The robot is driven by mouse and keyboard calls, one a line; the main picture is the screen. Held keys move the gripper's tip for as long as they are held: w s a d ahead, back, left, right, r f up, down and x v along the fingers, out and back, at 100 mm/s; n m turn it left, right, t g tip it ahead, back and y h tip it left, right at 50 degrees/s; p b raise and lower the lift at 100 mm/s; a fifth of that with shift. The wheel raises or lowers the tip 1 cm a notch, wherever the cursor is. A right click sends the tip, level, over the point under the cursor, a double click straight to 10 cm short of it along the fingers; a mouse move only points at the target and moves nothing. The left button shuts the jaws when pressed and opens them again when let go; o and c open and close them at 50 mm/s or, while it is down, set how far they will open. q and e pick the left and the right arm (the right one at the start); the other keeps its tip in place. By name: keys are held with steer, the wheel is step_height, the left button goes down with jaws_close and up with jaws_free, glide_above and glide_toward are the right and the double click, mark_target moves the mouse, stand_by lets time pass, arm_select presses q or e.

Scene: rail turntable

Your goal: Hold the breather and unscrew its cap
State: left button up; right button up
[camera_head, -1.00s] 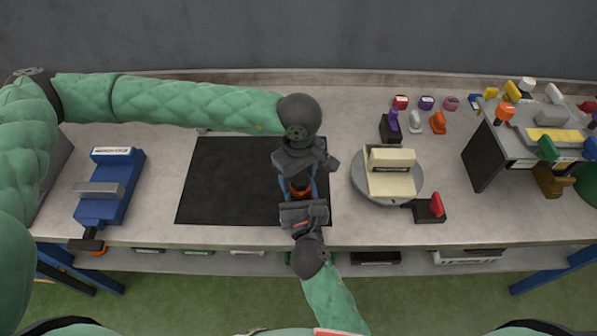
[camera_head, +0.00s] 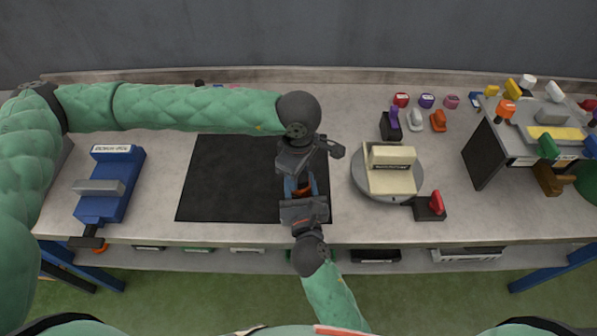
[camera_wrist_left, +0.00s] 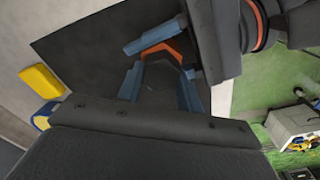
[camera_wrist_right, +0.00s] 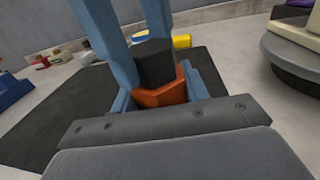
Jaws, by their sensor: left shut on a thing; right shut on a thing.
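The breather is held between my two grippers above the black mat. It has an orange faceted part (camera_wrist_right: 160,93) and a dark cylinder (camera_wrist_right: 155,62) on top of it. The orange part also shows in the head view (camera_head: 304,185) and the left wrist view (camera_wrist_left: 165,50). My left gripper (camera_head: 299,180) comes from above, its blue fingers shut on either side of the dark cylinder. My right gripper (camera_head: 303,194) comes from the front, its blue fingers shut around the orange part. The fingers hide much of the breather. I cannot tell where the cap ends.
The black mat (camera_head: 225,180) lies bare to the left. A blue fixture (camera_head: 108,195) stands at far left. A round turntable (camera_head: 358,187) with a cream block is close on the right. Small coloured parts, a red-handled block (camera_head: 432,207) and a raised rack (camera_head: 490,150) stand farther right.

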arm_select(q)
steer(key=shift+n, duration=0.8)
steer(key=n, duration=0.3)
steer(key=shift+s, duration=0.15)
steer(key=shift+n, duration=1.5)
steer(key=shift+s+n, duration=0.1)
steer(key=shift+n, duration=0.9)
steer(key=n, duration=0.4)
